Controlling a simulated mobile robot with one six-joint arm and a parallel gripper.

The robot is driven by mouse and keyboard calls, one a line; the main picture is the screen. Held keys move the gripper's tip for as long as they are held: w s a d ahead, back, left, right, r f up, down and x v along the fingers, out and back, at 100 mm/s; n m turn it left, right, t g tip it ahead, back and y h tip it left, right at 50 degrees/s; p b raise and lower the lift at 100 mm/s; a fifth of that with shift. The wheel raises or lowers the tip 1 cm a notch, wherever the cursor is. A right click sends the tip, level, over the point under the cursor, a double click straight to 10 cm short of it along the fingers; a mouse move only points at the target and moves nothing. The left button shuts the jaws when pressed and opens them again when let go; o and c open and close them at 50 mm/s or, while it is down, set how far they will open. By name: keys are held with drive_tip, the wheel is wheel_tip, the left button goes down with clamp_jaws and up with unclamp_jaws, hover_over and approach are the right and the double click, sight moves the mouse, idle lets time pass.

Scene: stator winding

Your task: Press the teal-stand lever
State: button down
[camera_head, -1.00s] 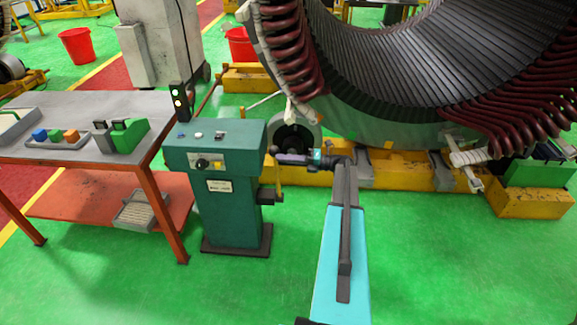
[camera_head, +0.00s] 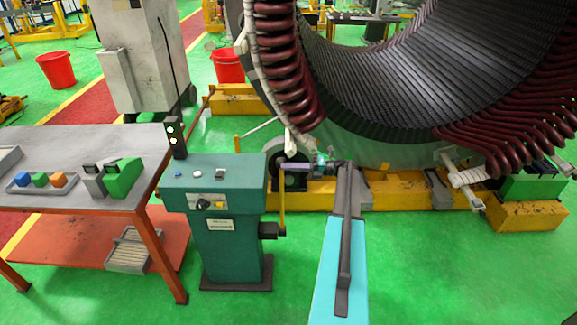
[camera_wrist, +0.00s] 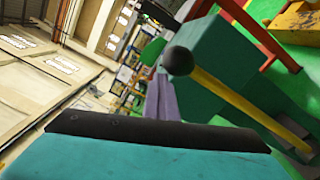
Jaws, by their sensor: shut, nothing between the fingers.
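The teal stand (camera_head: 226,250) stands upright left of my arm in the head view. Its lever (camera_head: 282,208) is a yellow rod rising on the stand's right side, roughly upright. In the wrist view the lever (camera_wrist: 235,95) has a black ball knob (camera_wrist: 178,61) at its end. My gripper (camera_head: 282,166) has purple fingers, shut and empty, pointing left at the top of the lever. In the wrist view the gripper (camera_wrist: 160,84) lies just beside and below the knob in the picture. I cannot tell whether they touch.
A grey-topped table (camera_head: 60,178) with small coloured blocks and a green block (camera_head: 123,180) stands left of the stand. A signal light (camera_head: 175,135) rises behind the stand. The large stator (camera_head: 380,75) on yellow supports fills the back right. Green floor is open in front.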

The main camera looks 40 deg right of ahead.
drive_tip(key=shift+w+d+r, duration=0.6)
drive_tip(key=shift+w+d, duration=0.05)
drive_tip(key=shift+w, duration=0.25)
drive_tip(key=shift+d+t, duration=0.1)
drive_tip(key=shift+t, duration=0.2)
drive_tip(key=s+a+p, duration=0.3)
drive_tip(key=s+a, duration=0.1)
drive_tip(key=s, duration=0.1)
drive_tip(key=s+d+g+b, duration=0.1)
drive_tip(key=s+d+b, duration=0.3)
drive_tip(key=s+d, duration=0.3)
drive_tip(key=shift+s+d+f+y, duration=0.15)
drive_tip(key=shift+d+y, duration=0.05)
drive_tip(key=shift+y, duration=0.1)
